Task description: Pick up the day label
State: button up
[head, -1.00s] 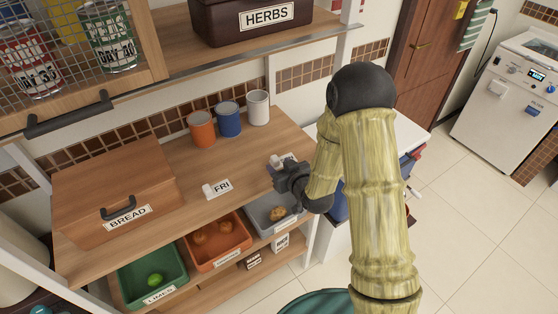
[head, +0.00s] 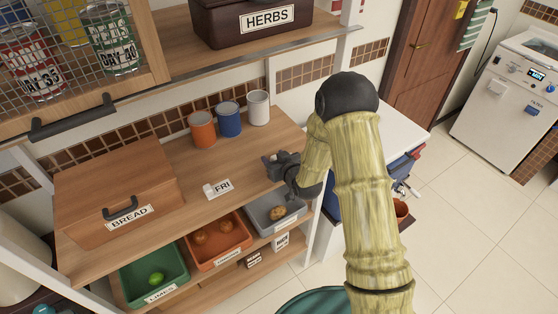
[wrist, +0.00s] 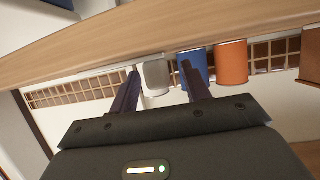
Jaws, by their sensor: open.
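A white day label reading FRI (head: 221,188) stands on the wooden counter, right of the bread box, with a small white block at its left end. My gripper (head: 268,164) is over the right part of the counter, to the right of the FRI label and apart from it. In the wrist view my gripper (wrist: 159,68) has its two fingers spread with nothing held between them. The white canister (wrist: 156,76) shows beyond the fingers. The FRI label is not visible in the wrist view.
Orange (head: 202,129), blue (head: 229,120) and white (head: 258,108) canisters stand at the back of the counter. The bread box (head: 115,185) is at left. Green (head: 178,258), orange (head: 240,229) and grey (head: 290,220) bins sit below. The counter around the FRI label is clear.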

aim_at(275, 157)
dwell(0.4)
grip_shut()
jog(key=shift+r, duration=0.15)
notch_tip(275, 157, up, 10)
jog(key=shift+f+b, duration=0.1)
jog(key=shift+b, duration=1.1)
jog(key=shift+f, duration=0.1)
